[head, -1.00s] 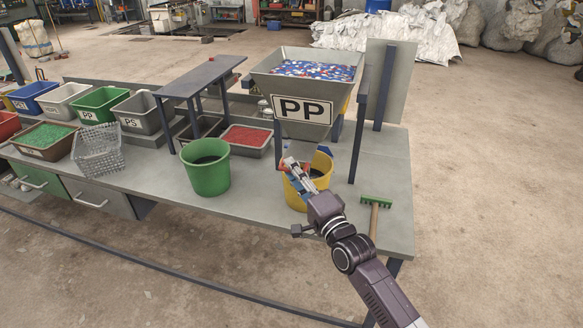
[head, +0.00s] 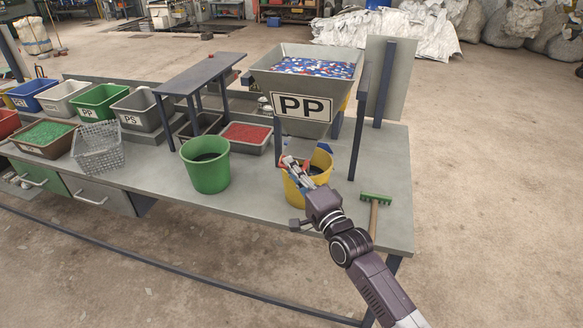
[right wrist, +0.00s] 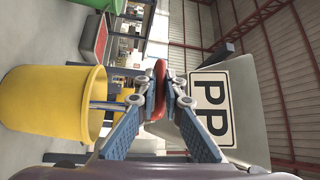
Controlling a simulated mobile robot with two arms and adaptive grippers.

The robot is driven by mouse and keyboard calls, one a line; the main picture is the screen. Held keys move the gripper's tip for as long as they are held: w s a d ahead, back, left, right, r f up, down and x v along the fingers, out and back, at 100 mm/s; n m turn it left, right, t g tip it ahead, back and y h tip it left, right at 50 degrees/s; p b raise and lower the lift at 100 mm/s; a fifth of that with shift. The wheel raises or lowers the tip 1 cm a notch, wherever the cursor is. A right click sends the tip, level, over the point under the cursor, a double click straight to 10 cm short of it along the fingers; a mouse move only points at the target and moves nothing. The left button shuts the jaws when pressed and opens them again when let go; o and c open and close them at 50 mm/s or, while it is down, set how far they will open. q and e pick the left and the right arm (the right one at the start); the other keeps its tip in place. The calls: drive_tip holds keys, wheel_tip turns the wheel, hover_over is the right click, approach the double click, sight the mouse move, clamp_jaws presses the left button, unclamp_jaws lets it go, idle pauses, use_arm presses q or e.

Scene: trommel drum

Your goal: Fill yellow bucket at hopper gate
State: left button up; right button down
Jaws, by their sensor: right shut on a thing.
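The yellow bucket (head: 312,190) stands upright on the bench under the hopper (head: 350,92), which is filled with blue, white and red flakes and carries a PP sign (head: 302,108). In the right wrist view the bucket (right wrist: 50,105) is at the left and the PP sign (right wrist: 212,105) at the right. My right gripper (head: 290,162) is at the bucket's near left rim, below the hopper. In the right wrist view its fingers (right wrist: 162,90) are shut on a red handle (right wrist: 158,75). The bucket's inside is mostly hidden. My left gripper is not in view.
A green bucket (head: 206,172) stands left of the yellow one. A green brush (head: 375,197) lies to the right. A small dark table (head: 200,75), a tray of red granules (head: 246,135), a wire basket (head: 97,150) and labelled bins (head: 140,112) are further left.

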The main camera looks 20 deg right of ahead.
sight(298, 159)
drive_tip(key=w+d+b, duration=0.2)
drive_tip(key=w, duration=0.1)
drive_tip(key=shift+w+d+b, duration=0.15)
drive_tip(key=shift+b, duration=0.2)
drive_tip(key=shift+w+d, duration=0.15)
drive_tip(key=shift+d, duration=0.05)
drive_tip(key=shift+r, duration=0.3)
drive_tip(key=c, duration=2.3)
unclamp_jaws()
drive_tip(key=shift+c, duration=0.2)
drive_tip(key=o, duration=0.3)
drive_tip(key=shift+w+f, duration=0.15)
drive_tip(key=shift+f, duration=0.1)
drive_tip(key=shift+a, duration=0.1)
drive_tip(key=v, duration=1.2)
